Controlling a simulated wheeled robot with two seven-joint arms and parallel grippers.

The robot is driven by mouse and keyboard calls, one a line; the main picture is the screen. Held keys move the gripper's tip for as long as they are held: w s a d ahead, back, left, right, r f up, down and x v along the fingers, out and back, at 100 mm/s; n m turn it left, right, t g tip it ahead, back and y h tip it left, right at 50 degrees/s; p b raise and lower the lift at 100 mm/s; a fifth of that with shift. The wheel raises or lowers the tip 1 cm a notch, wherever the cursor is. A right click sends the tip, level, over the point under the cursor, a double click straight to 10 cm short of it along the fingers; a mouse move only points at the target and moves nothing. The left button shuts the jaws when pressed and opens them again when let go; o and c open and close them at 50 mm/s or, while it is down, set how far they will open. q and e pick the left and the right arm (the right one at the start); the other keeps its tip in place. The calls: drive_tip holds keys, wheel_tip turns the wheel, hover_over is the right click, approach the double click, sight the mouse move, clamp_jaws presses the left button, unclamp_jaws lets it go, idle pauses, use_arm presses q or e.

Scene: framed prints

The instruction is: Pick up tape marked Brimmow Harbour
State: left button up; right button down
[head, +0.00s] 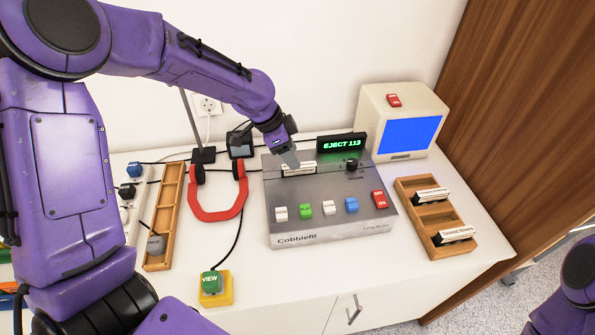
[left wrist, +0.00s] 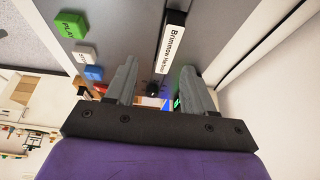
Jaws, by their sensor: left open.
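The tape marked Brimmow Harbour (left wrist: 174,45) has a white label on a dark body. It sits in the slot at the top of the grey Cobblefil deck (head: 287,185), and its label also shows in the head view (head: 300,169). My left gripper (head: 291,160) is over the deck, close to the tape's left end. In the left wrist view its two fingers (left wrist: 159,70) are apart with nothing held between them, and the tape lies beyond their tips. The gripper partly hides the tape in the head view. My right gripper is not in view.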

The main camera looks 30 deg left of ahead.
sight(299, 173)
use_arm(q)
drive_tip(key=x, duration=0.4)
drive_tip(key=w+a+x, duration=0.1)
drive_tip(key=x, duration=0.1)
drive_tip(key=shift+s+r, duration=0.1)
drive_tip(key=shift+s, duration=0.25)
drive_tip(key=shift+w, duration=0.15)
clamp_jaws()
